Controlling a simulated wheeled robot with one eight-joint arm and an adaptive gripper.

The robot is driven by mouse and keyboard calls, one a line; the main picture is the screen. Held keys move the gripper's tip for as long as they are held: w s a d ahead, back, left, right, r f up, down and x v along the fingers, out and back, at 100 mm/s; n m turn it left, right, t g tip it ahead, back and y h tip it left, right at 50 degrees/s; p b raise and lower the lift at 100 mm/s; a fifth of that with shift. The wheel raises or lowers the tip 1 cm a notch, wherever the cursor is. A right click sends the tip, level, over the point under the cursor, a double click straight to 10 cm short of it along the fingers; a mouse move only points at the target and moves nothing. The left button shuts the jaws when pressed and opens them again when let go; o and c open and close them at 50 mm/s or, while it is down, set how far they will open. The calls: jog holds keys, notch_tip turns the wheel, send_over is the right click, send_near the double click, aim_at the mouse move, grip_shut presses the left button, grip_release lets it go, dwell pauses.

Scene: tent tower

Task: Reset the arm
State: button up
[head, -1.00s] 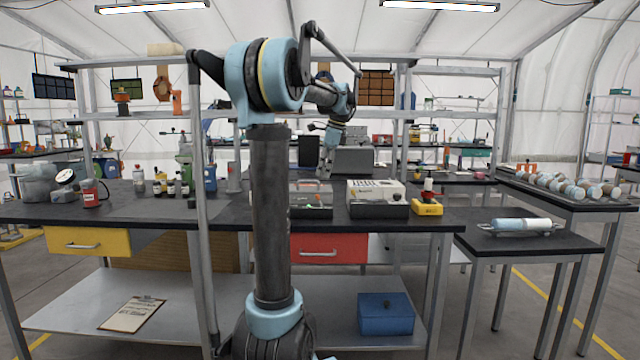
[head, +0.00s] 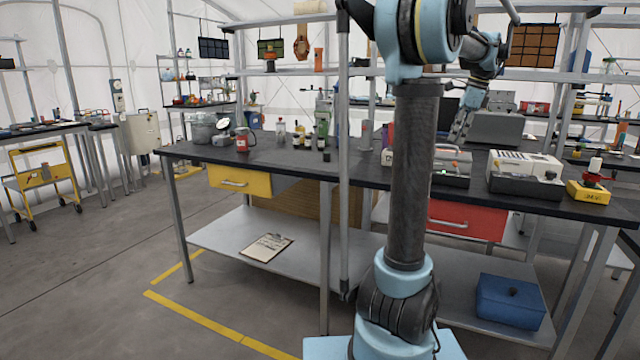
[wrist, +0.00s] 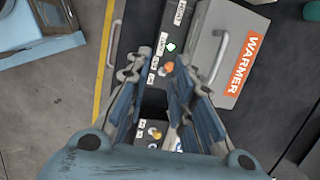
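My arm stands upright before the dark-topped workbench, bent at the elbow, with its forearm reaching over the bench. My gripper (head: 460,127) hangs pointing down above the back right part of the bench. In the wrist view my gripper (wrist: 160,72) shows two blue-grey fingers with a gap between them. The gap holds no object; only equipment and surfaces below show through it. Part of the bench is hidden behind my arm.
A grey warmer box (wrist: 226,58) is close below the gripper. A white device (head: 524,165) and a yellow box (head: 588,192) stand on the bench's right end. A red mug (head: 242,140) and small bottles stand left. Floor at left is mostly clear.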

jog(key=s+a+f+n, duration=0.4)
jog(key=a, duration=0.3)
jog(key=s+a+f+n, duration=0.4)
jog(key=a, duration=0.4)
jog(key=s+a+f+n, duration=0.4)
jog(key=a, duration=0.3)
jog(key=s+a+f+n, duration=0.4)
jog(key=s+f, duration=0.3)
jog(key=f, duration=0.2)
jog(key=s+a+f+n+h, duration=0.1)
jog(key=s+a+f+n, duration=0.4)
jog(key=f, duration=0.5)
jog(key=s+n, duration=0.2)
jog(key=shift+s+h, duration=0.3)
jog(key=shift+a, duration=0.1)
